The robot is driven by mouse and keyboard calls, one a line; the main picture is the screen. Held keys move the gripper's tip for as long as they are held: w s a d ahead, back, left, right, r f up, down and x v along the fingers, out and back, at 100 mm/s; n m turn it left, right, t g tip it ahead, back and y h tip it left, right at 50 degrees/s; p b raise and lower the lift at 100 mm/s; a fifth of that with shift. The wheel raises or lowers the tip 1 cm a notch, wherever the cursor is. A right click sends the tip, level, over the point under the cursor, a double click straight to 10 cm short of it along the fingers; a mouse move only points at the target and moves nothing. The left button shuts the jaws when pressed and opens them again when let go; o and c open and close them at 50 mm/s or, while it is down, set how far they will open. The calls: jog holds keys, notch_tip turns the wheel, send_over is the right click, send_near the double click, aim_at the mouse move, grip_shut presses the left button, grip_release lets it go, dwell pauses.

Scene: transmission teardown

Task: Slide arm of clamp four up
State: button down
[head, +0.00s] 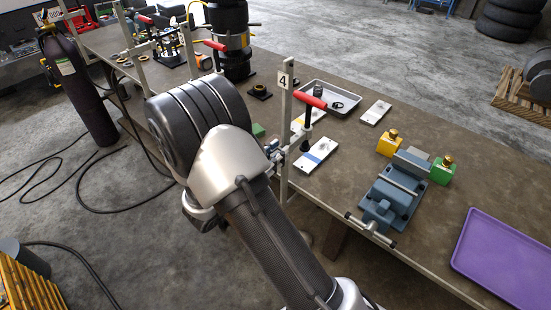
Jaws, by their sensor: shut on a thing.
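Clamp four (288,120) stands upright at the near edge of the bench, with a white tag marked 4 near its top. Its sliding arm (301,143) sticks out to the right, low on the bar. The arm carries an upright screw with a red handle (310,99). My gripper (275,152) is at the left end of the sliding arm, beside the bar, and is shut on the arm. My own wrist hides most of the gripper, so the fingertips are hard to make out.
A metal tray (335,96), white plates (376,112), a blue vise (393,195) and a purple tray (505,258) lie to the right. Other clamps (137,48) and a dark stacked assembly (231,40) stand further back. A gas cylinder (78,85) stands left of the bench.

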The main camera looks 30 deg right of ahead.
notch_tip(320, 180, up, 4)
jog(key=shift+w+r+p, duration=0.1)
jog(key=shift+r+p, duration=0.05)
jog(key=shift+p, duration=0.6)
jog(key=c, duration=1.5)
grip_release()
jog(key=shift+f, duration=0.2)
jog(key=v, duration=1.2)
jog(key=shift+f, duration=0.1)
jog(key=shift+d, duration=0.1)
